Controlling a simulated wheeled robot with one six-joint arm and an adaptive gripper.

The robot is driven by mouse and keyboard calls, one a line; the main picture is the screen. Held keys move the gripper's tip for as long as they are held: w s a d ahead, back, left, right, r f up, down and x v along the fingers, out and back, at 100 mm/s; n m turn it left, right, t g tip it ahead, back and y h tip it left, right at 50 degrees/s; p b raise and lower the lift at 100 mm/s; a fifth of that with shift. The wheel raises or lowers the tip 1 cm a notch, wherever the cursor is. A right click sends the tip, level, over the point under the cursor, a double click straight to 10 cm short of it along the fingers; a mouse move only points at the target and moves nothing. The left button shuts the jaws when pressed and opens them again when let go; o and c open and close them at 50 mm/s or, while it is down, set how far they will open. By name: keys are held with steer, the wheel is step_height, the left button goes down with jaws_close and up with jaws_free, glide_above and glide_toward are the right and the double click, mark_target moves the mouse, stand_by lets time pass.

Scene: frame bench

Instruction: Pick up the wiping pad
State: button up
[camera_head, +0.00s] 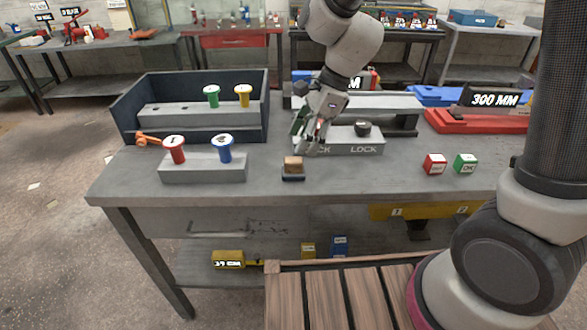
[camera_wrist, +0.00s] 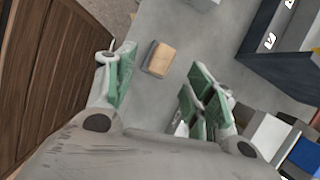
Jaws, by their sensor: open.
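The wiping pad (camera_head: 293,169) is a small block with a tan top and a dark base. It lies on the grey bench near its front edge, right of the block that holds the red and blue knobs. It also shows in the wrist view (camera_wrist: 158,60), beyond and between my fingertips. My gripper (camera_head: 308,140) is above the bench, behind and slightly right of the pad, in front of the LOCK block. In the wrist view my gripper (camera_wrist: 158,90) is open, with green-lined fingers apart and nothing between them. The pad is fully visible and apart from the fingers.
A grey block (camera_head: 203,172) with red and blue knobs stands left of the pad. The LOCK block (camera_head: 350,147) is close to my gripper on the right. A dark open bin (camera_head: 125,105) stands at the back left. Red and green cubes (camera_head: 434,164) sit right. Bare bench surrounds the pad.

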mark_target(294, 159)
steer(key=a+f, duration=0.1)
steer(key=f, duration=0.1)
steer(key=f+m, duration=0.1)
steer(key=f, duration=0.2)
steer(key=a+f+m, duration=0.1)
steer(key=f, duration=0.1)
steer(key=shift+w+a+f, duration=0.2)
steer(key=shift+w+a, duration=0.1)
steer(key=shift+a, duration=0.05)
steer(key=shift+c, duration=0.2)
jaws_close()
step_height(294, 159, up, 10)
steer(key=shift+r, duration=0.1)
steer(key=c, duration=0.7)
jaws_free()
steer(key=shift+c, duration=1.3)
steer(key=shift+d, duration=0.1)
